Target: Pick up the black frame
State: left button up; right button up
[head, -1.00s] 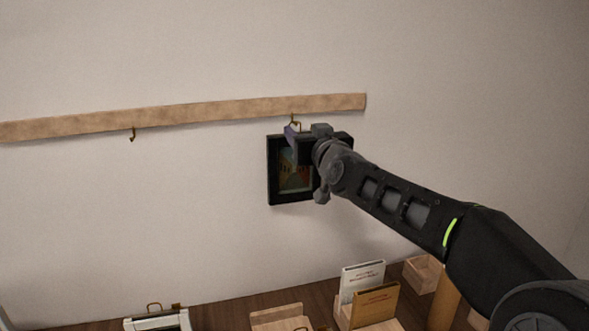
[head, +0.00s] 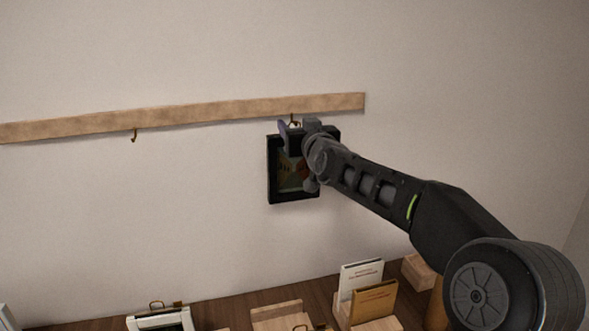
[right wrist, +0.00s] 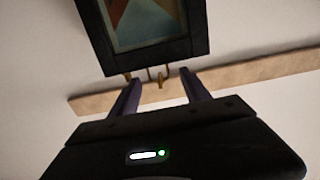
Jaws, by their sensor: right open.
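The black frame (head: 281,190) hangs on the wall below the wooden rail (head: 215,108), at a brass hook (head: 294,118) near the rail's right end. It holds a coloured picture. My right gripper (head: 284,127) is at the frame's top edge, just under the rail, and covers its upper right part. In the right wrist view the two fingers (right wrist: 160,78) are open, one on each side of the brass hook and hanger (right wrist: 158,75). The black frame (right wrist: 150,48) lies just beyond the fingertips there. I cannot tell whether they touch it. My left gripper is out of view.
A second brass hook (head: 134,136) on the rail's left is empty. The wall left of the black frame is clear.

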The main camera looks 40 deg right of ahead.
dwell(0.3)
grip_shut()
dwell(0.5)
jog(key=shift+r, duration=0.1)
dwell(0.7)
